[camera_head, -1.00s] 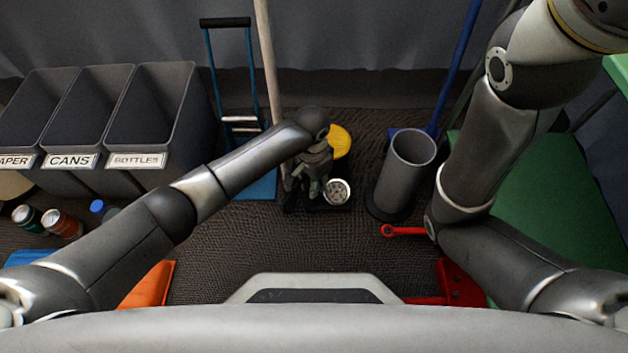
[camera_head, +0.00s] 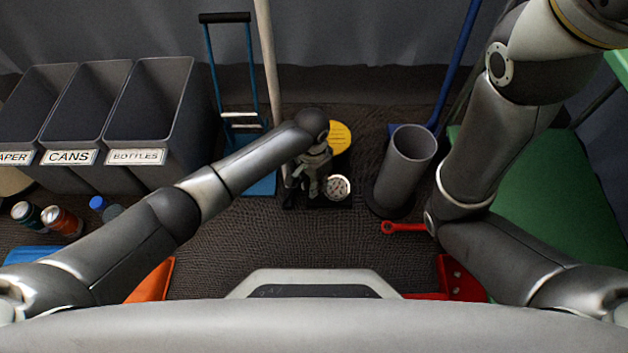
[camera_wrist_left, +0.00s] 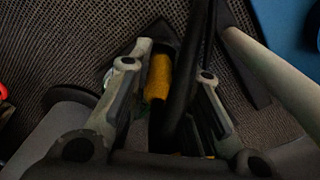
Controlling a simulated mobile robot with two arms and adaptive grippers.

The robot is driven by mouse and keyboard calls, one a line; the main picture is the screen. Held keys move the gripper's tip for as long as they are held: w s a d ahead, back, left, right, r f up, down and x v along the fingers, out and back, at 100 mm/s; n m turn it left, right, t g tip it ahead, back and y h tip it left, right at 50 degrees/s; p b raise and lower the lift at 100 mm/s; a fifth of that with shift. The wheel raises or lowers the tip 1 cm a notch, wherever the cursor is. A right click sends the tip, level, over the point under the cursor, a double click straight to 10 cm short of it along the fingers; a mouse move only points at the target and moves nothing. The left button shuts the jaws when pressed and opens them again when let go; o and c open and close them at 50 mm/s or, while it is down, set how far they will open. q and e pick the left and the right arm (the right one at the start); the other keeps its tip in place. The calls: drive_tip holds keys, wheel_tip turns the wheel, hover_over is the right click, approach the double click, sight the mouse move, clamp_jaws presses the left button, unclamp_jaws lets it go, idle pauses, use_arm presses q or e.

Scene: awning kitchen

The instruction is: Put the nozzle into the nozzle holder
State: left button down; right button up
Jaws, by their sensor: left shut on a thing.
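My left gripper (camera_head: 312,185) reaches down beside a round white gauge (camera_head: 338,187) on a dark base. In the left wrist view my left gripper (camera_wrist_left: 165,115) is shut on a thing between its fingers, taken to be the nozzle. A yellow piece (camera_wrist_left: 158,77) shows between the fingers, with a black hose-like part (camera_wrist_left: 186,75) beside it. The exact grip is dark and partly hidden. I cannot make out the nozzle holder. My right gripper is out of view.
A yellow disc (camera_head: 340,136) lies behind the gauge. A tall grey cylinder (camera_head: 393,170) stands to the right, with a red wrench (camera_head: 404,228) before it. Grey sorting bins (camera_head: 152,110) and a blue hand truck (camera_head: 209,80) are left. A pale pole (camera_head: 269,60) stands close behind my left gripper.

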use_arm(q)
drive_tip(key=shift+f, duration=0.1)
drive_tip(key=c, duration=1.3)
unclamp_jaws()
drive_tip(key=shift+o, duration=0.2)
drive_tip(key=o, duration=0.5)
